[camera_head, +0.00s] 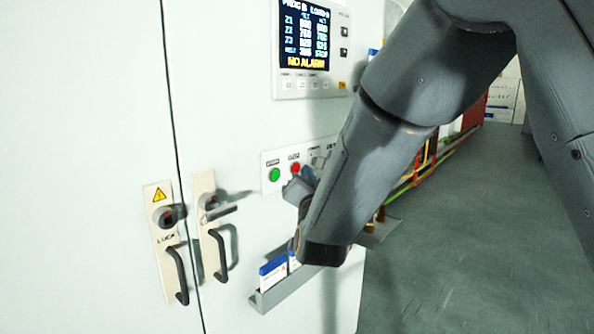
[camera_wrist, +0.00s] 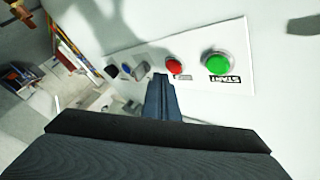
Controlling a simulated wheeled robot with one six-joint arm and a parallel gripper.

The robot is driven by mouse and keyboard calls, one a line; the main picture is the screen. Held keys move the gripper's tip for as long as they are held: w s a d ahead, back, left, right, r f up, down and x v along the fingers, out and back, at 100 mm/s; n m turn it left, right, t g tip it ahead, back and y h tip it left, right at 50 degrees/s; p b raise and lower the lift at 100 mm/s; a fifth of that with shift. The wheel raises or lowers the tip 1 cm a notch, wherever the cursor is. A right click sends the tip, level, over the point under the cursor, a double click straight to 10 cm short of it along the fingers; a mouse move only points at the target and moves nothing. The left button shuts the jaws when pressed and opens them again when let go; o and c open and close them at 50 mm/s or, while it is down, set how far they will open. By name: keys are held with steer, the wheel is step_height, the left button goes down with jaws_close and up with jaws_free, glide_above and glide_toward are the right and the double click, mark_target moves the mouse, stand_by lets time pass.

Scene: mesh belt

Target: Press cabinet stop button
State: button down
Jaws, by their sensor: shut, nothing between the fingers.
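The red stop button (camera_head: 295,168) sits on a white button plate on the cabinet door, just right of the green start button (camera_head: 274,174). In the wrist view the red button (camera_wrist: 174,66) and the green button (camera_wrist: 217,63), labelled START, appear upside down. My gripper (camera_wrist: 161,78) is shut and empty, its tips close beside the red button, slightly to its left in the wrist view. I cannot tell whether they touch the plate. In the head view my gripper (camera_head: 301,183) is partly hidden by my arm, just below and beside the red button.
The cabinet (camera_head: 90,120) has a display panel (camera_head: 305,45) reading NO ALARM above the buttons. Two door handles (camera_head: 177,275) stick out at left. A tray (camera_head: 275,294) with cards juts out below. Open floor (camera_head: 460,230) lies right.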

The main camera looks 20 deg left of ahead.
steer(key=d, duration=0.1)
steer(key=s+d, duration=0.1)
steer(key=d, duration=0.1)
steer(key=s+d, duration=0.1)
steer(key=shift+d+b, duration=0.3)
stand_by(0.4)
steer(key=shift+w+d, duration=0.1)
stand_by(0.4)
